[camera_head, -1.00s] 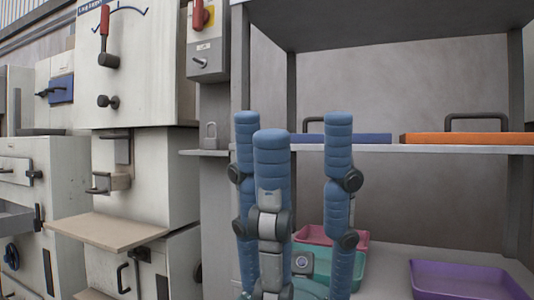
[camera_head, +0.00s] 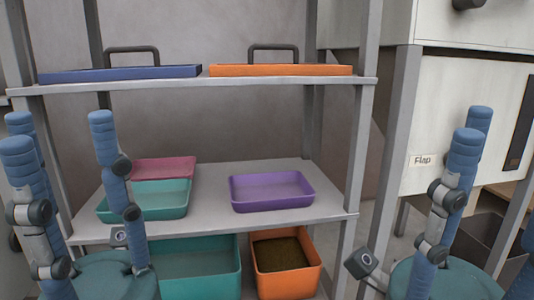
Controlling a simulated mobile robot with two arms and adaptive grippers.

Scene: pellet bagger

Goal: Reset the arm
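My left gripper (camera_head: 60,132) stands at the left edge with its blue fingers pointing up, straight and spread apart. Nothing is between them. My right gripper (camera_head: 472,138) is at the right edge, also fingers up; two fingers show well and a third is cut off by the frame edge. It looks open and empty. Both are in front of a grey shelf rack (camera_head: 225,86).
The upper shelf holds a blue lid (camera_head: 125,73) and an orange lid (camera_head: 280,70) with handles. Below are a pink tray (camera_head: 165,168), a teal tray (camera_head: 160,198) and a purple tray (camera_head: 272,190). Underneath stand a teal bin (camera_head: 200,270) and an orange bin (camera_head: 287,275). A cabinet marked Flap (camera_head: 422,160) is right.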

